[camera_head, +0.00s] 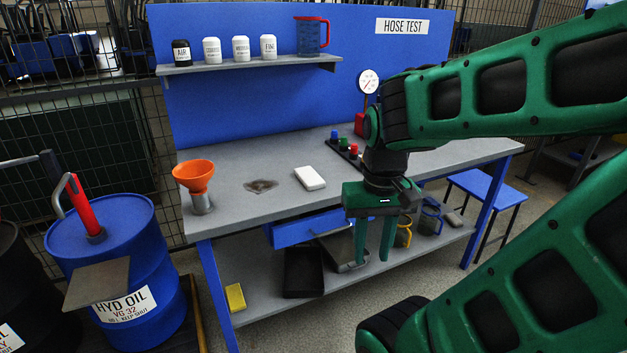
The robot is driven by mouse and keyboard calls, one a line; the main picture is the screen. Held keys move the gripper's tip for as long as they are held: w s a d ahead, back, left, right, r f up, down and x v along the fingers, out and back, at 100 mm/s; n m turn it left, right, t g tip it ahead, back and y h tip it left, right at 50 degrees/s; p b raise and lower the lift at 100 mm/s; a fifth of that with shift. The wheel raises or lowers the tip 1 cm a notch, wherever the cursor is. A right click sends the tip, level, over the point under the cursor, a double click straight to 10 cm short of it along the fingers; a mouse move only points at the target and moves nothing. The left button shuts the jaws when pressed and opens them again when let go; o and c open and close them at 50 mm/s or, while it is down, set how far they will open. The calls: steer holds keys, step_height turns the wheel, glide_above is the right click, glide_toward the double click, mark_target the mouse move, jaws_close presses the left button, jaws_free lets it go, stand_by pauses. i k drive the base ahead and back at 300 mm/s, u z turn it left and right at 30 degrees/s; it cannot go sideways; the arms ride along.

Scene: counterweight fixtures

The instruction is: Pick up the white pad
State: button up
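The white pad (310,178) is a small flat block lying on the grey top of the workbench (245,205), near the middle of its front half. My green gripper (374,256) hangs fingers-down in front of the bench's front edge, to the right of the pad and lower in the picture. Its two fingers are apart with nothing between them. The gripper and the pad are clearly apart. The pad is in full view.
An orange funnel (195,177) stands left of the pad, with a dark stain (261,186) between. Colored fittings (345,146) and a gauge (368,82) are behind. A blue drawer (309,229) sits below the bench top. A blue drum (112,245) stands at left.

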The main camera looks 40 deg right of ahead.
mark_target(308, 178)
steer(key=i, duration=1)
